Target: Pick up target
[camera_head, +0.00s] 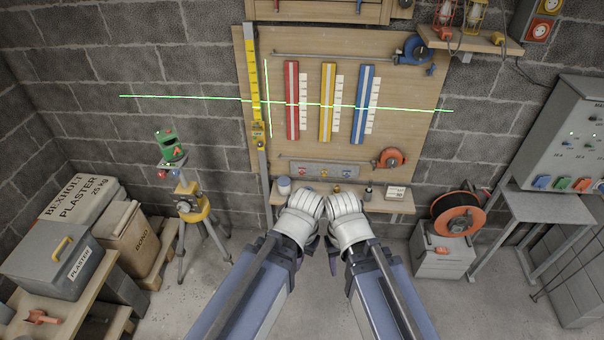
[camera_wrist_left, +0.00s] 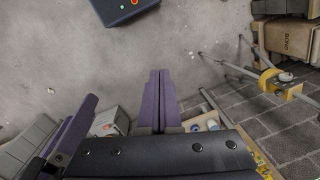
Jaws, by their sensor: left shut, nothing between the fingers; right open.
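No thing in view is marked as the target, so I cannot tell which it is. My left gripper (camera_wrist_left: 159,100) is shut and empty in the left wrist view, its two purple fingers side by side over bare floor. In the head view it is mostly hidden by my left arm. My right gripper (camera_head: 333,257) is at the centre, below the wall shelf, with dark fingertips pointing down. It is open and I see nothing in it. A purple finger of it also seems to show at the left of the left wrist view.
A tool board (camera_head: 225,45) with red (camera_head: 291,100), yellow (camera_head: 327,103) and blue (camera_head: 365,100) bars hangs on the wall. A narrow shelf (camera_head: 400,206) holds small items. A green laser level (camera_head: 168,146) stands left on a tripod. An orange reel (camera_head: 458,213) stands right.

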